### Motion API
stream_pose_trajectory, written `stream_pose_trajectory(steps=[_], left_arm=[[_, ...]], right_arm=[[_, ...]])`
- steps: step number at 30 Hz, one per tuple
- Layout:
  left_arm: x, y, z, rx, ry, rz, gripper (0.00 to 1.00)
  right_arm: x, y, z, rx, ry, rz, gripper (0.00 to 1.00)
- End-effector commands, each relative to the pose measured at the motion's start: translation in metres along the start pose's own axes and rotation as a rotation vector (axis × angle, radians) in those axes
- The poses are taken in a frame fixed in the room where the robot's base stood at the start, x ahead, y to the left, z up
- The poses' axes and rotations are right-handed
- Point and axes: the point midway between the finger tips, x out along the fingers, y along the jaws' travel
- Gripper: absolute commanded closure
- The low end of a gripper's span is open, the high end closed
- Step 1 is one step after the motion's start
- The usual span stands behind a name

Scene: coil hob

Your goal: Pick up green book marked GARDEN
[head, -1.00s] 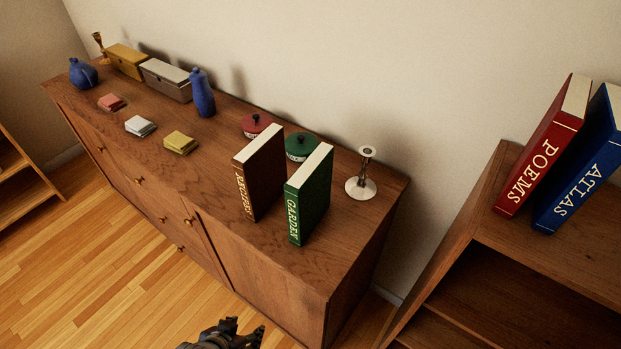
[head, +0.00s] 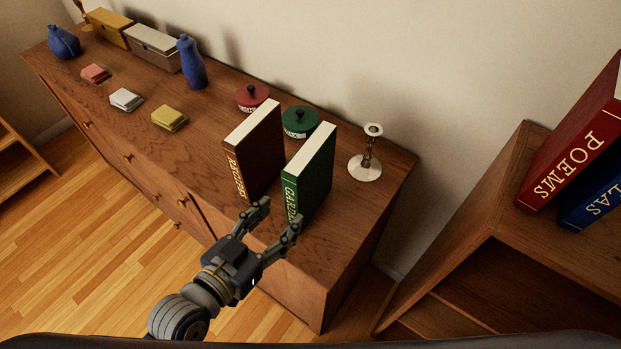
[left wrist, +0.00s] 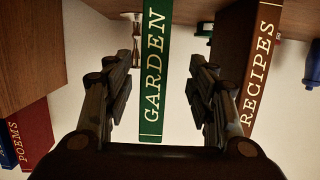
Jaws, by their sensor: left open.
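The green book marked GARDEN (head: 313,172) stands upright on the wooden sideboard, spine toward me. My left gripper (head: 278,218) is open in front of its spine, and its fingertips overlap the lower spine in the head view. In the left wrist view the GARDEN spine (left wrist: 153,75) shows between the two open fingers (left wrist: 160,85), with nothing held. The brown book marked RECIPES (head: 257,150) stands upright just left of the green one, with a narrow gap; it also shows in the left wrist view (left wrist: 263,65). My right gripper is not in view.
A green lidded pot (head: 300,121) and a red one (head: 251,96) stand behind the books. A silver candlestick (head: 366,165) stands to the right. A shelf (head: 500,190) at the right holds red POEMS (head: 580,150) and blue ATLAS (head: 592,203) books. The sideboard's right front is clear.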

Motion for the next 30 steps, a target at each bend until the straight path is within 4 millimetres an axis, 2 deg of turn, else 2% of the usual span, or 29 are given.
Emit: stream_pose_trajectory(steps=[3, 6, 11, 21, 26, 30], left_arm=[[-0.001, 0.004, -0.024, 0.004, 0.127, 0.001, 0.48], [-0.004, 0.005, -0.038, 0.001, 0.200, -0.006, 0.48], [-0.004, 0.004, -0.050, -0.002, 0.253, -0.015, 0.48], [0.040, 0.003, -0.063, -0.002, 0.257, -0.016, 0.48], [0.050, 0.004, -0.065, -0.002, 0.255, -0.016, 0.48], [0.066, 0.006, -0.070, -0.004, 0.256, -0.015, 0.48]], right_arm=[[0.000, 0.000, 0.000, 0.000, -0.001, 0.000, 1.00], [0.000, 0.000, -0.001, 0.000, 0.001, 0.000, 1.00], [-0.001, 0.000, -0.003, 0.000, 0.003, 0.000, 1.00], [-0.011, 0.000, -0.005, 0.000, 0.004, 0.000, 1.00], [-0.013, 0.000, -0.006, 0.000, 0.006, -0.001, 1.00], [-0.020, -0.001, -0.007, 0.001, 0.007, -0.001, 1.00]])
